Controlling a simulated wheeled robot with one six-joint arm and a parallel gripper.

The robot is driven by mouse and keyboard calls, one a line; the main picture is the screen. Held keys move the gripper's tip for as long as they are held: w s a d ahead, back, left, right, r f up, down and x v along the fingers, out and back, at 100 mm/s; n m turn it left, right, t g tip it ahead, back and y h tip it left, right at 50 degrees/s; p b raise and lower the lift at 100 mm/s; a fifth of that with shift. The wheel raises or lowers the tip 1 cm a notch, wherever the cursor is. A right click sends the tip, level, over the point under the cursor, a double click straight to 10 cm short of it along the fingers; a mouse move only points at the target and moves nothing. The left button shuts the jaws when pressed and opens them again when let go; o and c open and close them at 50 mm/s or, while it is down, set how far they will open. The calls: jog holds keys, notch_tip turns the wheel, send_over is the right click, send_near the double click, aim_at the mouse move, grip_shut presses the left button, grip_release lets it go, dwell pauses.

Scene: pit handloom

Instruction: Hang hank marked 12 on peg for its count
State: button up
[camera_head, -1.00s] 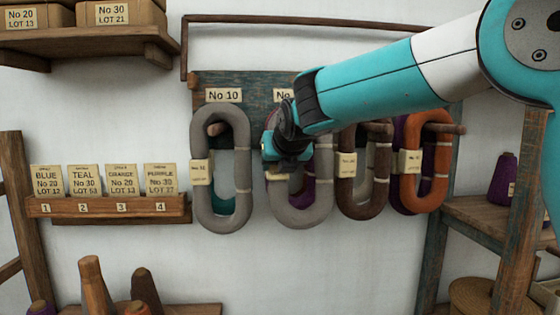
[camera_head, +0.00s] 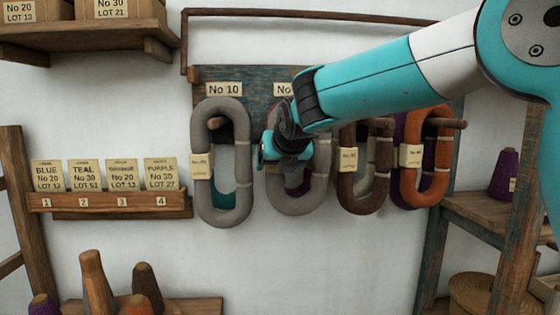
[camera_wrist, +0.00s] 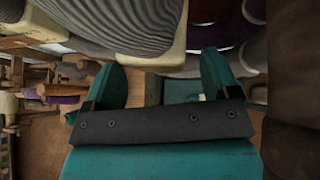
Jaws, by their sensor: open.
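Several hanks hang on pegs on a blue-grey peg board (camera_head: 262,77). A grey hank (camera_head: 222,212) hangs under the No 10 plate (camera_head: 223,89). A second grey hank (camera_head: 300,208) hangs to its right, partly hidden by my gripper (camera_head: 268,150). A brown hank (camera_head: 362,206) and an orange hank (camera_head: 422,200) hang further right, with teal and purple hanks showing behind. My gripper is open and empty in front of the second grey hank's left side. In the wrist view grey yarn (camera_wrist: 135,22) lies beyond the open fingers (camera_wrist: 162,80).
My arm crosses the upper right and hides other number plates. A small ledge (camera_head: 110,203) with several cards is at left. Wooden shelves with cones stand at lower left and a shelf (camera_head: 490,218) at right. The wall below the hanks is clear.

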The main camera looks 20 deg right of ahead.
jog(key=p+v, duration=0.2)
jog(key=v, duration=1.4)
jog(key=s+a+f+m+g+y+b, duration=0.1)
jog(key=s+f+m+g, duration=0.4)
jog(key=s+f+m, duration=0.7)
jog(key=s+a+f+m+g+y+b, duration=0.2)
jog(key=s+f+m+g+b, duration=0.4)
jog(key=s+f+m, duration=0.6)
notch_tip(320, 180, down, 5)
jog(key=m+y, duration=0.1)
jog(key=m, duration=0.3)
jog(key=shift+s+a+y, duration=0.3)
jog(key=shift+s, duration=0.1)
